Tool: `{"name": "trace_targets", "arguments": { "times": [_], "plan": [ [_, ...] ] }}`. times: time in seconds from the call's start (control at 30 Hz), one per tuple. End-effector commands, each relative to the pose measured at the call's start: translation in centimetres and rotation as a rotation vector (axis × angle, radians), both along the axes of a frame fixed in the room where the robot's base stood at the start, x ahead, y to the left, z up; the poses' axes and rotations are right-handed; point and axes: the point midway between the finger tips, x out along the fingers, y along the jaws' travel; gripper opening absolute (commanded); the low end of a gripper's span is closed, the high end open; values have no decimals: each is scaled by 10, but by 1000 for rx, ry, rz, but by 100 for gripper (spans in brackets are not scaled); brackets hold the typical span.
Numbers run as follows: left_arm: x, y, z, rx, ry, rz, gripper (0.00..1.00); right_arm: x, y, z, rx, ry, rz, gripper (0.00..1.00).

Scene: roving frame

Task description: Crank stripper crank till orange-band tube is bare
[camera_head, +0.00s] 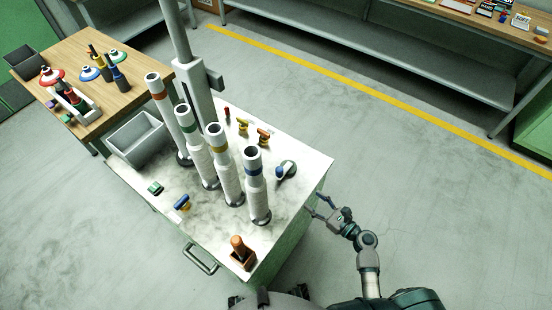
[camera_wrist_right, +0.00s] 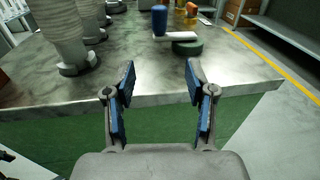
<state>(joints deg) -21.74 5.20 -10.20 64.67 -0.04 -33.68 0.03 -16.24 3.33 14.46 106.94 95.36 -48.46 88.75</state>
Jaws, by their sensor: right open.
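A tube with an orange-red band (camera_head: 158,96) is the rearmost of several upright white tubes on the cart top. A crank with a blue knob (camera_head: 280,172) sits near the cart's right edge. It also shows in the wrist view as a blue knob (camera_wrist_right: 159,20) over a white arm and dark green base. My right gripper (camera_head: 323,208) is open and empty just off the cart's right edge. Its fingers (camera_wrist_right: 160,90) point toward the crank, apart from it. My left gripper is not in view.
Green-, yellow- and blue-band tubes (camera_head: 253,172) stand nearby with ribbed white stacks. Small yellow (camera_head: 243,126) and orange (camera_head: 263,135) knobbed pieces lie behind the crank. A grey bin (camera_head: 140,136) and an orange-brown block (camera_head: 240,248) are at the cart's edges. The floor at right is clear.

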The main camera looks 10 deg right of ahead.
Motion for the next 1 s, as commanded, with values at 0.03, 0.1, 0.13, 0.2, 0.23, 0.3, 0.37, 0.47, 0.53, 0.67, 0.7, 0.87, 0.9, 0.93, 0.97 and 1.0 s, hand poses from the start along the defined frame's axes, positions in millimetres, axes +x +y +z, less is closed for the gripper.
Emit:
{"name": "trace_targets", "arguments": {
  "times": [0.03, 0.1, 0.13, 0.2, 0.23, 0.3, 0.37, 0.47, 0.53, 0.67, 0.7, 0.87, 0.9, 0.93, 0.97, 1.0],
  "plan": [
    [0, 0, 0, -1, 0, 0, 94, 2, 0, 6, 31, -2, -4, 55],
    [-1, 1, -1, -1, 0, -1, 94, 6, 2, 9, 49, -1, -6, 55],
    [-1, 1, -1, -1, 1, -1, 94, 9, 4, 9, 51, 1, -6, 55],
    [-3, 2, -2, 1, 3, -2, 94, 18, 10, 9, 49, -1, -5, 55],
    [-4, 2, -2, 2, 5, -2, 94, 22, 14, 10, 49, -1, -4, 55],
    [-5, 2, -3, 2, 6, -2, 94, 35, 22, 9, 48, 0, -4, 55],
    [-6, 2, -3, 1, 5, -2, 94, 47, 30, 9, 49, 0, -4, 55],
    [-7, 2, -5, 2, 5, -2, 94, 67, 44, 8, 48, 0, -4, 55],
    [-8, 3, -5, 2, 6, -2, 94, 81, 54, 8, 48, 1, -4, 55],
    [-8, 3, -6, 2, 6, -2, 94, 105, 71, 7, 47, 1, -3, 55],
    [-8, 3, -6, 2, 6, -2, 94, 111, 76, 8, 47, 1, -3, 55],
    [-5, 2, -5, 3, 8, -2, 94, 132, 90, 7, 45, 1, -4, 55],
    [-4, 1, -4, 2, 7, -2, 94, 135, 93, 6, 45, 3, -3, 55],
    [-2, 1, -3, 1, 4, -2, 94, 137, 95, 6, 45, 3, -3, 55],
    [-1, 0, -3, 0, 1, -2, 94, 139, 96, 7, 45, 3, -3, 55],
    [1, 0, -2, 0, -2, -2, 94, 141, 97, 7, 44, 2, -3, 55]
  ]
}}
